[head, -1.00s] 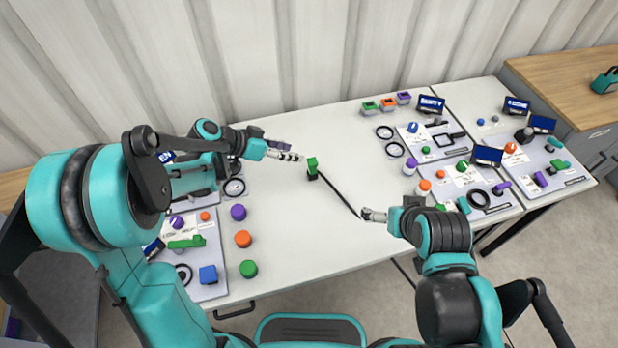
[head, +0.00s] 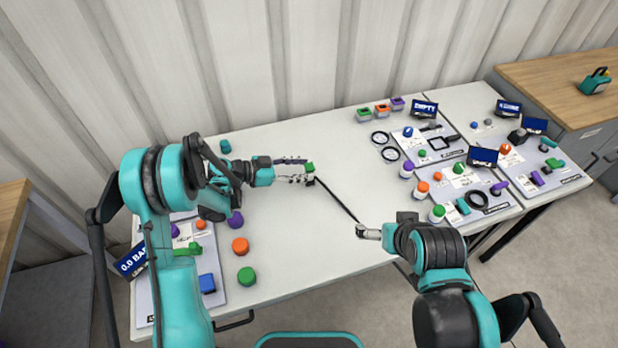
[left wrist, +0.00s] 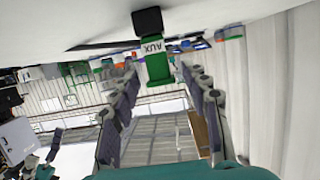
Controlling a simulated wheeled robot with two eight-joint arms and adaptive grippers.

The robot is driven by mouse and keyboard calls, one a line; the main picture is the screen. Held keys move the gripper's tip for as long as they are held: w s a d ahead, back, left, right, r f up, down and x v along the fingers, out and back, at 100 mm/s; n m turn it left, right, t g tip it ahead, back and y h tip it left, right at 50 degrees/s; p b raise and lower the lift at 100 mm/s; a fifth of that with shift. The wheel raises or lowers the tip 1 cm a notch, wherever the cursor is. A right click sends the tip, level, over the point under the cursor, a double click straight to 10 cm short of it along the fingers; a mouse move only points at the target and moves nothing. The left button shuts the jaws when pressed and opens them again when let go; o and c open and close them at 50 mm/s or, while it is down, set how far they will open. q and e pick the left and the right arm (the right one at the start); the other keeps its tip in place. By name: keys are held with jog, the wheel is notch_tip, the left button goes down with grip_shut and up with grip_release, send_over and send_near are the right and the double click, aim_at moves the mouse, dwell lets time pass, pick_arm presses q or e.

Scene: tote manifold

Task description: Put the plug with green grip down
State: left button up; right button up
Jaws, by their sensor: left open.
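The plug with green grip (head: 309,167) is at the middle of the table, its black end (head: 311,181) down. In the left wrist view, which is upside down, its green grip (left wrist: 157,66) marked "AUX" shows with the black end (left wrist: 148,21) against the white tabletop. My left gripper (head: 307,170) is open at the plug. In the wrist view its fingers (left wrist: 163,82) are apart, with the grip between or just beyond the tips. My right gripper (head: 364,232) is over the plug's black cable (head: 338,201); whether it holds it is unclear.
Purple, orange (head: 240,245) and green (head: 246,275) caps stand in front of my left arm. A board with a blue block (head: 207,283) is at left. Boards with displays (head: 483,156), bottles and fittings fill the right side. The table between is mostly clear.

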pick_arm(q)
jog(key=x, duration=0.2)
jog(key=shift+w+d+f, duration=0.1)
jog(key=shift+d, duration=0.25)
grip_shut()
